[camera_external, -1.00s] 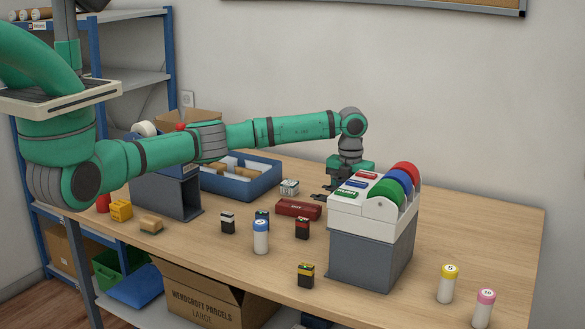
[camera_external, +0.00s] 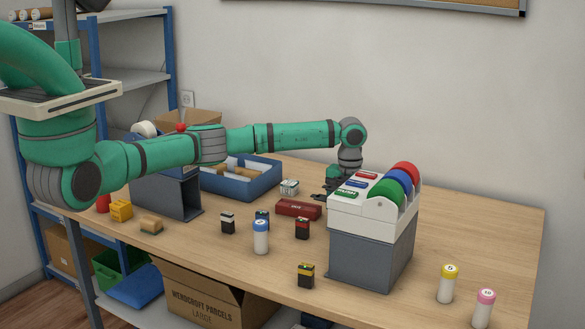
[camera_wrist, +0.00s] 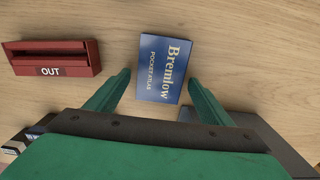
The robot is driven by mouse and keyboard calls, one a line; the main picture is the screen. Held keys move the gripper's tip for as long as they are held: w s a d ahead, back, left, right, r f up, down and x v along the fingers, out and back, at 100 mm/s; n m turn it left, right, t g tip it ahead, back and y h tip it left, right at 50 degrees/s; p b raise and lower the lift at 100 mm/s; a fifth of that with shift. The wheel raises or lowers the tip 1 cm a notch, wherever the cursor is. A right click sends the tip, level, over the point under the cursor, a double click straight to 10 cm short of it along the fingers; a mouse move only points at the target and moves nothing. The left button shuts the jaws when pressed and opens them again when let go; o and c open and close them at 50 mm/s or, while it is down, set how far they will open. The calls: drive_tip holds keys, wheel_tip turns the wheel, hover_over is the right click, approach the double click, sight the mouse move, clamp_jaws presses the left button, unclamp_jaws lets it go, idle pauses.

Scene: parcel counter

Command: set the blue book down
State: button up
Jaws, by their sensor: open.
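The blue book (camera_wrist: 163,68), marked "Bremlow Pocket Atlas", shows in the wrist view with its cover facing the camera. It appears to lie flat on the wooden table. My gripper (camera_wrist: 157,77) is open, with one finger at each side of the book's lower part. Gaps show between the fingers and the book's edges, and I cannot tell whether either touches. In the external view my gripper (camera_external: 328,190) is low over the table, behind the tape-roll dispenser. The book is hidden there.
The red "OUT" block (camera_wrist: 52,57) lies left of the book; it also shows in the external view (camera_external: 298,209). The dispenser (camera_external: 372,240) stands close in front of my gripper. A blue tray (camera_external: 240,185) is behind left.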

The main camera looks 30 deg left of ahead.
wheel_tip(320, 180, up, 12)
idle(0.5)
drive_tip(key=shift+r, duration=0.1)
